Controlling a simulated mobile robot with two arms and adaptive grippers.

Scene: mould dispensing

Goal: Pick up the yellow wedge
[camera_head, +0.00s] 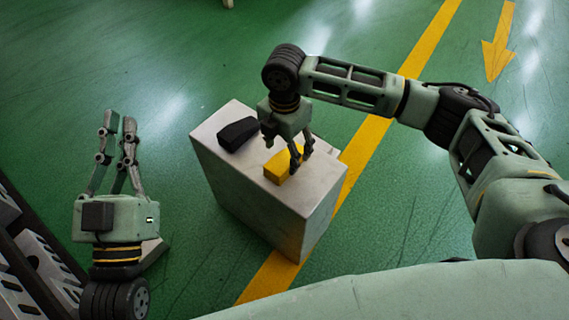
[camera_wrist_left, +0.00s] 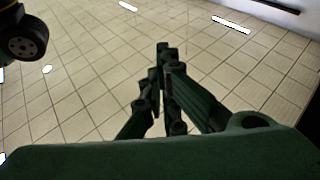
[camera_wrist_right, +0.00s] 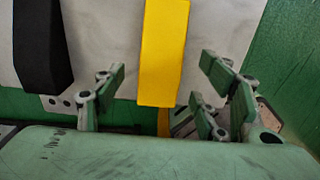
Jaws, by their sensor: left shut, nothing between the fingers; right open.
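The yellow wedge (camera_head: 279,167) lies on top of a pale grey block-shaped stand (camera_head: 222,172), near its right side. In the right wrist view the wedge (camera_wrist_right: 163,55) shows between the fingers of my right gripper (camera_wrist_right: 165,85), with a gap on both sides. In the head view my right gripper (camera_head: 301,160) is open, pointing down at the wedge and partly hiding it. My left gripper (camera_head: 121,122) is shut and empty, held up left of the stand; its closed fingers also show in the left wrist view (camera_wrist_left: 163,60).
A black wedge-like piece (camera_head: 238,133) lies on the stand, left of the yellow wedge; it also shows in the right wrist view (camera_wrist_right: 40,45). A dark rack with grey metal parts (camera_head: 45,262) is at the lower left. Green floor around the stand is mostly clear.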

